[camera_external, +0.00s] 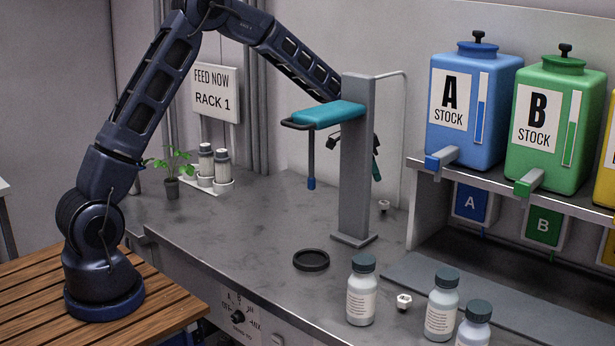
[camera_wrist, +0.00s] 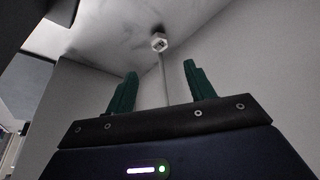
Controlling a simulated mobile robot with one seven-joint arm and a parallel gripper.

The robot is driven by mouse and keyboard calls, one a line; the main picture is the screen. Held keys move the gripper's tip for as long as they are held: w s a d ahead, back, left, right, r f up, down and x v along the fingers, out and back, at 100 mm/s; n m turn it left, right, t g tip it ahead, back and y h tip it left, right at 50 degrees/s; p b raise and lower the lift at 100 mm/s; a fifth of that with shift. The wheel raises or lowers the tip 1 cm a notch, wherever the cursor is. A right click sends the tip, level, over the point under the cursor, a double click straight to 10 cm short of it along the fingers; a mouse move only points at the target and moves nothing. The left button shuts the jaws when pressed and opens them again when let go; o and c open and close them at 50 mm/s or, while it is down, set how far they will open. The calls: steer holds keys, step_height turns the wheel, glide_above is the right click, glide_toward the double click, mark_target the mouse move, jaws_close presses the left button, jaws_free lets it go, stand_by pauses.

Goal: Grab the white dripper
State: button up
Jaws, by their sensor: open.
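A second small white piece of similar look (camera_external: 404,301) lies at the front between the bottles. The post hides much of my gripper. In the wrist view, the green fingers of my gripper (camera_wrist: 160,69) are spread with nothing between them. The white dripper (camera_wrist: 159,42) shows beyond the fingertips, between them across the picture. A thin pale line runs from it towards the gripper.
A grey post (camera_external: 355,170) with a teal arm (camera_external: 325,114) stands close to my gripper. A thin white tube (camera_external: 404,120) bends down behind it. Bottles (camera_external: 361,305) and a black ring (camera_external: 311,260) stand in front. The stock rack (camera_external: 420,175) is at right. The left worktop is mostly clear.

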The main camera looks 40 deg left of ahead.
glide_above(383, 202)
steer(key=s+a, duration=0.1)
steer(key=s, duration=0.1)
steer(key=f, duration=0.5)
steer(key=shift+w+f, duration=0.2)
steer(key=shift+f, duration=0.1)
steer(key=shift+s+a+x, duration=0.1)
steer(key=shift+x, duration=1.2)
steer(key=shift+s+a+x, duration=0.1)
steer(key=shift+s+x, duration=0.05)
steer(key=shift+x, duration=1.1)
steer(key=shift+f, duration=0.1)
steer(key=shift+c, duration=0.4)
steer(key=c, duration=1)
